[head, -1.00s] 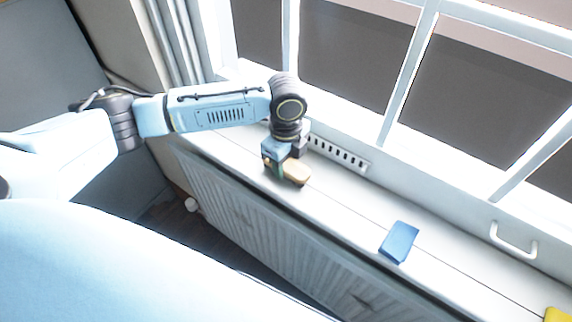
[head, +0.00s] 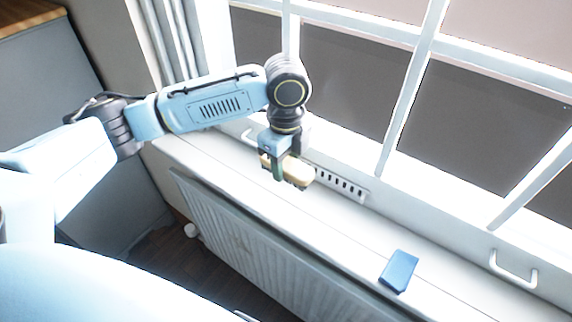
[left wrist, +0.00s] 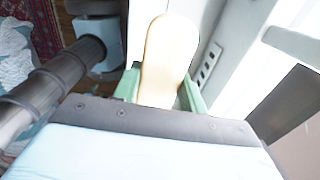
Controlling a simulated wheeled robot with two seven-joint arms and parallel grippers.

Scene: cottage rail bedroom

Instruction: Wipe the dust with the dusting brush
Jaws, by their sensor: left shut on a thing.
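The dusting brush (head: 298,171) has a pale wooden body with dark bristles showing under its right end. My left gripper (head: 277,168) is shut on it and holds it over the white window sill (head: 335,213). The brush seems to be a little above the sill. In the left wrist view the brush's rounded wooden body (left wrist: 168,58) sticks out between the green fingers (left wrist: 160,92). I cannot make out any dust on the sill. My right gripper is in neither view.
A blue box-like object (head: 399,271) lies on the sill to the right. A slotted vent (head: 340,184) runs along the window frame behind the brush. A white handle (head: 514,267) sits on the frame at right. A ribbed radiator (head: 250,240) is below the sill.

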